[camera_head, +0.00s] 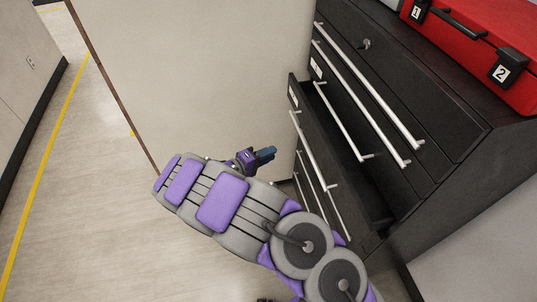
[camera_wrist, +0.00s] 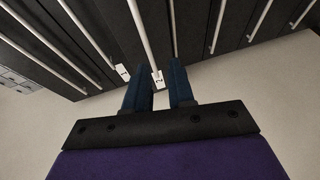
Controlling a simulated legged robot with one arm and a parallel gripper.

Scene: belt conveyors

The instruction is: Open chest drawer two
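The black chest of drawers (camera_head: 455,165) stands at the right of the head view, with long silver bar handles. Drawer two (camera_head: 310,130) is pulled partly out, its front standing away from the chest and its inside showing. Its label "2" (camera_wrist: 158,80) reads clearly in the wrist view, beside the end of a silver bar. Label "1" (camera_wrist: 121,72) is on the neighbouring drawer front. My gripper (camera_head: 265,155) is left of the pulled-out front, apart from it in the head view. Its blue fingers (camera_wrist: 158,68) are spread with nothing seen held between them.
A red case (camera_head: 480,45) with black latches, numbered 1 and 2, lies on top of the chest. A pale wall or panel (camera_head: 220,70) stands behind my gripper. Open floor (camera_head: 105,190) with a yellow line lies to the left.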

